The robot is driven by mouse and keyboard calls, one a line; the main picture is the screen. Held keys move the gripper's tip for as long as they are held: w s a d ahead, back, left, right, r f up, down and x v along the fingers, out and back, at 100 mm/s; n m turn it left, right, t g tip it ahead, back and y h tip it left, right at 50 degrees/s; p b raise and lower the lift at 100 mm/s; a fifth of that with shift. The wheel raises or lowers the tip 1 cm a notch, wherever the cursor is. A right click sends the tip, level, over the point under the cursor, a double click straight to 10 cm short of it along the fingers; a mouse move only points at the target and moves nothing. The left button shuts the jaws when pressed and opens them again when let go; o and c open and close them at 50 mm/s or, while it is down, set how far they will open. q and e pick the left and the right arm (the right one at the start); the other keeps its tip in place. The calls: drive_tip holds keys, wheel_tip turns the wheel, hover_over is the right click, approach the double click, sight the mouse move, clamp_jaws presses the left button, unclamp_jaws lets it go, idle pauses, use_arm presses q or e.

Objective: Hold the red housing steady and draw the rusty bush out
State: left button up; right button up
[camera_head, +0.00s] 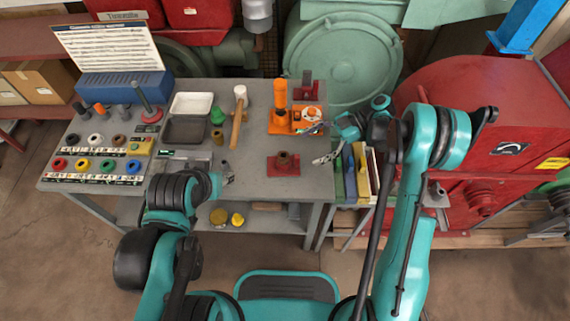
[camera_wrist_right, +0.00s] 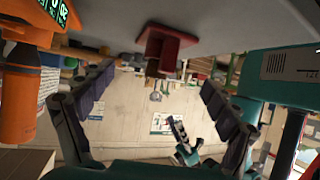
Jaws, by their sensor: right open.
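The red housing (camera_head: 272,170) sits on the grey table near its front right. The rusty bush (camera_head: 284,158) stands up out of its middle. In the right wrist view the red housing (camera_wrist_right: 178,47) hangs from the tilted picture's top, with the brown bush (camera_wrist_right: 153,68) projecting from it. My right gripper (camera_head: 311,146) is open and empty, just right of the housing, its fingers spread apart. My left gripper (camera_head: 229,179) is at the table's front edge, left of the housing and apart from it. Its fingers are too small to read.
A hammer (camera_head: 238,118), trays (camera_head: 186,130) and coloured rings (camera_head: 97,165) lie to the left. A red machine (camera_head: 480,100) stands at right. Bare tabletop lies left of the housing.

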sight(286, 161)
drive_tip(key=b+x, duration=0.2)
drive_tip(key=x, duration=0.6)
drive_tip(key=shift+f, duration=0.1)
use_arm(q)
drive_tip(key=shift+f, duration=1.15)
use_arm(e)
drive_tip(key=shift+x, duration=0.75)
drive_tip(key=shift+a, duration=0.1)
drive_tip(key=c, duration=1.4)
use_arm(q)
drive_tip(key=shift+c, duration=0.3)
